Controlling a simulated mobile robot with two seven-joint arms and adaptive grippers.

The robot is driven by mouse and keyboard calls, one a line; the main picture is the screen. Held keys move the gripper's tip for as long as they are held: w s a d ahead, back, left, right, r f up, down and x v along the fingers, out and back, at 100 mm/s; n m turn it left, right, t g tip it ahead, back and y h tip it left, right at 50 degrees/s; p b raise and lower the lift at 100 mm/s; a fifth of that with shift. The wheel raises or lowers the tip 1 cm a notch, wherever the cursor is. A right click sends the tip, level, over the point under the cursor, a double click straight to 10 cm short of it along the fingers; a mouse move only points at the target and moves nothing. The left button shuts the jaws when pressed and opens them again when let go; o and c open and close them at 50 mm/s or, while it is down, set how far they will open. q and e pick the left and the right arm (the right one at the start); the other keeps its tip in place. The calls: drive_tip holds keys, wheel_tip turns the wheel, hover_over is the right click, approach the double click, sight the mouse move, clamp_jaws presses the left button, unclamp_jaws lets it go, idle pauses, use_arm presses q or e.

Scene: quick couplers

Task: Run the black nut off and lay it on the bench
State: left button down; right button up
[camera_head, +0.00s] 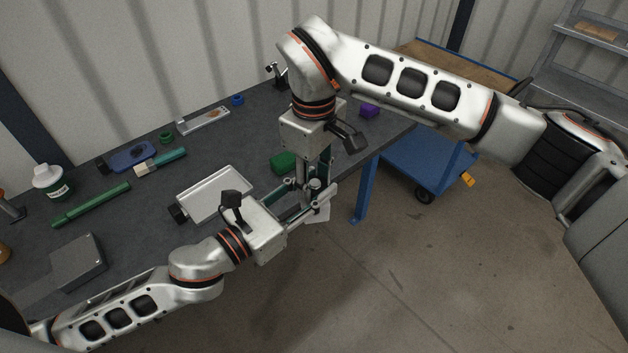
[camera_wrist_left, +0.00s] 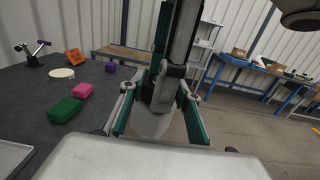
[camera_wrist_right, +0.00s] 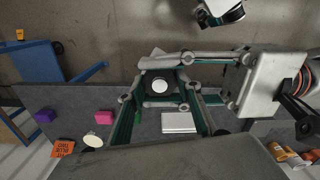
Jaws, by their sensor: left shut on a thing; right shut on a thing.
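My left gripper (camera_head: 308,204) and right gripper (camera_head: 318,176) meet just off the bench's front edge, the right one above, pointing down. Both are shut on parts between them. In the right wrist view a dark, nut-like part with a pale round face (camera_wrist_right: 160,86) sits between the fingertips; I take it for the black nut on the coupler, but cannot be sure. A pale body (camera_wrist_left: 150,122) shows between the left fingers in the left wrist view. The fingers hide most of both held parts, so I cannot tell how far the nut is threaded on.
The dark bench (camera_head: 130,210) holds a silver tray (camera_head: 215,192), a green block (camera_head: 284,162), a purple block (camera_head: 369,110), a green rod (camera_head: 92,205), a white bottle (camera_head: 52,184) and a grey box (camera_head: 78,262). A blue cart (camera_head: 425,160) stands at right. Bare bench lies behind the tray.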

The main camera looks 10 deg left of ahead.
drive_tip(key=shift+s+a+n, duration=0.2)
drive_tip(key=shift+s+n, duration=0.05)
drive_tip(key=shift+n, duration=0.25)
drive_tip(key=o, duration=1.2)
drive_tip(key=shift+w, duration=0.1)
drive_tip(key=shift+w+d+r, duration=0.1)
drive_tip(key=shift+r, duration=0.4)
wheel_tip(320, 180, up, 4)
drive_tip(key=shift+f, duration=0.25)
drive_tip(key=shift+c, duration=0.4)
drive_tip(key=r+m, duration=0.3)
drive_tip(key=shift+d+r, duration=0.1)
drive_tip(key=shift+d, duration=0.1)
drive_tip(key=shift+f, duration=3.85)
